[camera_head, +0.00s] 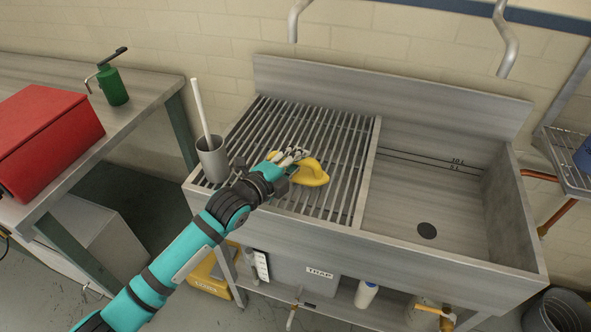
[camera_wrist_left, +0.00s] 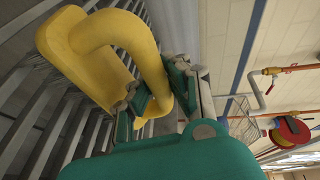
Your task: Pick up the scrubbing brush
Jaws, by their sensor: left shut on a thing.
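The yellow scrubbing brush (camera_head: 313,173) rests on the slatted drainer (camera_head: 335,140) on the left side of the sink unit. It has a thick block and a curved handle, as the left wrist view shows (camera_wrist_left: 85,55). My left gripper (camera_head: 292,158) reaches over the slats to the brush. In the left wrist view its fingers (camera_wrist_left: 160,100) are closed around the end of the yellow handle. My right gripper is not in either view.
A grey cup with a white-handled tool (camera_head: 211,160) stands at the drainer's left edge, close to my left forearm. The sink basin (camera_head: 425,200) to the right is empty. A red box (camera_head: 45,140) and a green pump bottle (camera_head: 112,86) are on the left table.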

